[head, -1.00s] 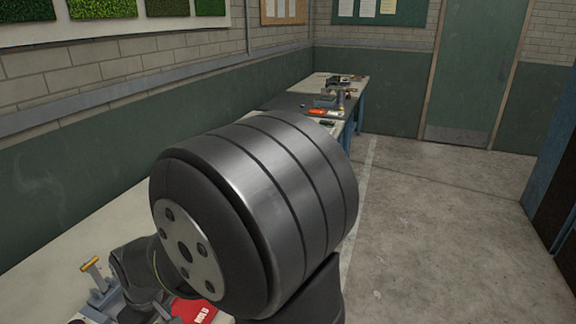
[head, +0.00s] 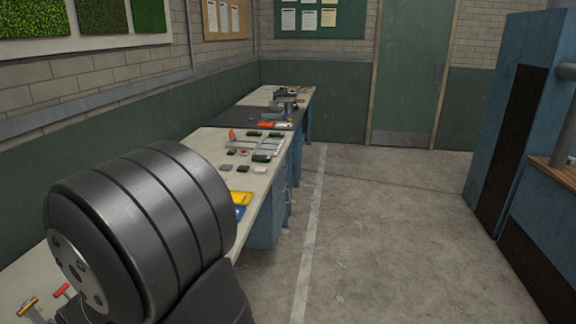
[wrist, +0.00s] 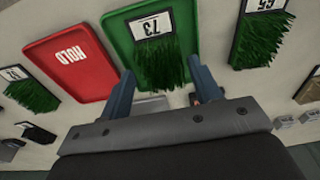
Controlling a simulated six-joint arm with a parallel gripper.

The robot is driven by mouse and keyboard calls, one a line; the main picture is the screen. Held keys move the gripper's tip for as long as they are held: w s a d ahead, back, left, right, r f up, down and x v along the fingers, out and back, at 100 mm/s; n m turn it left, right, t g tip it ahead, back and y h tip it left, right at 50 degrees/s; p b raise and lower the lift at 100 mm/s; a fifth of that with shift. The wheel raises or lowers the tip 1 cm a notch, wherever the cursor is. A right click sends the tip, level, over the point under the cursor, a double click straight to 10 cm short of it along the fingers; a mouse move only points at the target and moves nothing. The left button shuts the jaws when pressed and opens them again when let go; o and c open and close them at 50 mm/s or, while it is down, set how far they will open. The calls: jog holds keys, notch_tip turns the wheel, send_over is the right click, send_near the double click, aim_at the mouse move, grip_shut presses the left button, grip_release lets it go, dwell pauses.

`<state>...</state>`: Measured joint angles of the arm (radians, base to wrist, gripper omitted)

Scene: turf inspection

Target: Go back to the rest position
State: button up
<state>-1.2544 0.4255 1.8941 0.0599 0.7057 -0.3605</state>
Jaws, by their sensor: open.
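My gripper (wrist: 161,70) shows only in the wrist view, as two blue fingers spread apart with nothing held between them. Beyond the fingertips, a turf sample with a white number card (wrist: 158,55) lies on a green tray (wrist: 118,38). I cannot tell the gap between fingers and turf. A red tray marked HOLD (wrist: 70,60) lies to the left. In the head view my own arm's large grey joint fills the lower left, and the gripper is hidden or out of frame.
More turf samples lie at the left (wrist: 32,92) and right (wrist: 262,38). In the head view, a bench (head: 262,175) runs along the left wall with a yellow tray (head: 241,198) and small items. The concrete floor (head: 375,230) is open. A blue cabinet (head: 500,130) stands right.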

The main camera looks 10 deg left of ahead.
jog(key=shift+f, duration=0.1)
jog(key=shift+f, duration=0.35)
notch_tip(320, 180, up, 10)
jog(key=d+r, duration=0.1)
jog(key=f, duration=1.1)
jog(key=shift+a+f, duration=0.4)
jog(key=shift+a, duration=0.15)
jog(key=r, duration=0.4)
jog(key=shift+w+d+r, duration=0.15)
jog(key=shift+w+d, duration=0.15)
jog(key=shift+d, duration=0.05)
jog(key=w+d+r, duration=0.6)
jog(key=w+d, duration=0.1)
jog(key=d, duration=0.2)
jog(key=w+a, duration=0.3)
jog(key=a, duration=0.5)
jog(key=w+a, duration=0.3)
jog(key=a, duration=0.6)
jog(key=s+a+f, duration=0.1)
jog(key=s+a, duration=0.1)
jog(key=s+a+f, duration=0.4)
jog(key=shift+a, duration=0.35)
